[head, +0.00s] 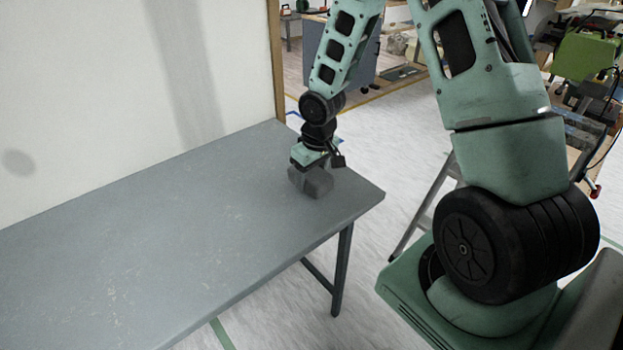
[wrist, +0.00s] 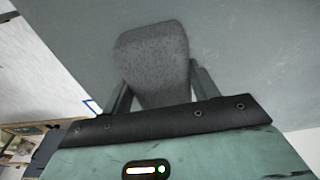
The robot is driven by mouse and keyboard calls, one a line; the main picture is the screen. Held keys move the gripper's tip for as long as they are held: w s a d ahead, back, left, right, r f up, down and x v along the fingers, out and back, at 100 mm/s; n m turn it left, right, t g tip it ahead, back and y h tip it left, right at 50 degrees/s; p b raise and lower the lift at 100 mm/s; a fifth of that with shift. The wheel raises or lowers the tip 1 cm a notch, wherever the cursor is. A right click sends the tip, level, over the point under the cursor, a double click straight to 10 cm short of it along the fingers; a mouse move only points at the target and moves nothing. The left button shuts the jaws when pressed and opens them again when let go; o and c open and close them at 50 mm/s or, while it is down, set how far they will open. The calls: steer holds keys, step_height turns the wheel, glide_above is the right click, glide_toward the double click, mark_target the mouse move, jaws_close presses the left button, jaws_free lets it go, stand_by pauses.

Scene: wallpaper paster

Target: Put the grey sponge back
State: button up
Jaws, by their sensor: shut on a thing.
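The grey sponge (wrist: 155,58) is between the two fingers of my gripper (wrist: 158,92) in the wrist view, and the fingers are shut on it. In the head view the sponge (head: 316,184) is at the far right end of the grey table (head: 150,240), below my gripper (head: 311,170). The sponge is at or very close to the tabletop; I cannot tell whether it touches. The lower ends of the fingers are partly hidden by the sponge.
The rest of the tabletop is bare. A pale wall panel (head: 100,90) stands along the table's back edge. A stepladder (head: 425,205) stands right of the table, behind my arm. A green machine (head: 584,55) and cluttered benches are at the back right.

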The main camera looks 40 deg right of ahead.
steer(key=shift+f, duration=0.45)
steer(key=shift+f, duration=0.1)
steer(key=shift+f, duration=0.15)
steer(key=o, duration=1)
steer(key=shift+b, duration=0.3)
steer(key=s+r+p, duration=0.3)
steer(key=r+p, duration=0.1)
steer(key=r, duration=1.3)
steer(key=s+a+r+n, duration=0.1)
steer(key=s+a+n, duration=0.15)
steer(key=a, duration=0.45)
steer(key=s+a+r+n, duration=0.1)
steer(key=s+a+r, duration=0.1)
steer(key=s+a, duration=0.35)
steer(key=s+a+n, duration=0.1)
steer(key=s+a, duration=0.3)
steer(key=s+a+r+n+g, duration=0.1)
steer(key=s+a, duration=0.3)
steer(key=s, duration=0.1)
steer(key=s+a+r+n, duration=0.1)
steer(key=s+a, duration=0.2)
steer(key=s, duration=0.1)
steer(key=shift+s+a+r+g, duration=0.15)
steer(key=shift+s+a+g, duration=0.15)
steer(key=shift+s+a, duration=0.1)
